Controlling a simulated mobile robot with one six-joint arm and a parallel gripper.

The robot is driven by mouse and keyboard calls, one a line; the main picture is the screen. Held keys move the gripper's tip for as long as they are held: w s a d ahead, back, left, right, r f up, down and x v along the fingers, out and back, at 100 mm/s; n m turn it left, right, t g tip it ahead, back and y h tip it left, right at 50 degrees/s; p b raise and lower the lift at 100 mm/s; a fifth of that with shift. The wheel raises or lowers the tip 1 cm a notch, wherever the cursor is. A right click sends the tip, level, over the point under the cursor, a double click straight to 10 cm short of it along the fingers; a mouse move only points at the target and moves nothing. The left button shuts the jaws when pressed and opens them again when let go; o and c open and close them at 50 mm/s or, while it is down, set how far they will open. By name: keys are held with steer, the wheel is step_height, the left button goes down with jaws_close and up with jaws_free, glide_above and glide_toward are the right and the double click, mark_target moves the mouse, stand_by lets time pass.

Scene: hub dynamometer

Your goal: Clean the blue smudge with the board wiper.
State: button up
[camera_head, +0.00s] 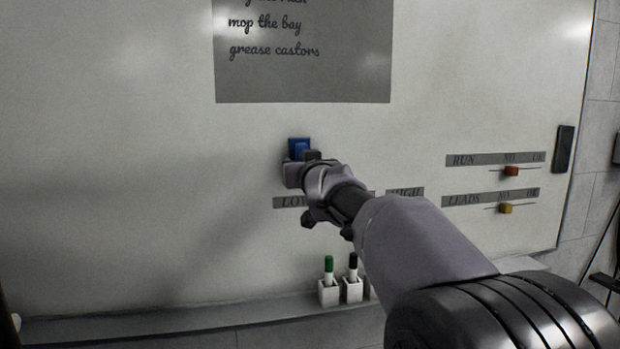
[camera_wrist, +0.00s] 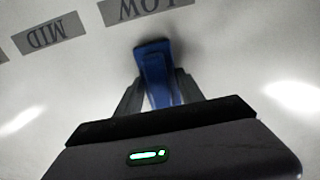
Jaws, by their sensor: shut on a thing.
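My gripper (camera_head: 301,161) is shut on a blue block-like thing (camera_head: 299,146), which I take to be the board wiper. In the wrist view the blue wiper (camera_wrist: 153,62) sits between the two dark fingers of my gripper (camera_wrist: 158,88). The wiper is at the whiteboard (camera_head: 130,130), above the LOW label; I cannot tell whether it touches the surface. I see no blue smudge in either view; my arm, gripper and wiper hide part of the board.
A grey written sheet (camera_head: 302,80) is above the wiper. A green-capped marker (camera_head: 329,267) and a black-capped marker (camera_head: 353,265) stand in white holders on the ledge (camera_head: 170,320). A red slider (camera_head: 511,171) and a yellow slider (camera_head: 505,208) are at right. The board's left is clear.

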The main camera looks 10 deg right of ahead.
steer(key=shift+a+f+b, duration=0.2)
steer(key=shift+a+b, duration=0.2)
steer(key=shift+b, duration=0.4)
steer(key=shift+a+r, duration=0.15)
steer(key=shift+r, duration=0.05)
steer(key=shift+s+f, duration=0.1)
steer(key=shift+s, duration=0.1)
steer(key=shift+s+b, duration=0.9)
steer(key=shift+s, duration=1.85)
steer(key=s, duration=0.2)
steer(key=shift+s, duration=0.4)
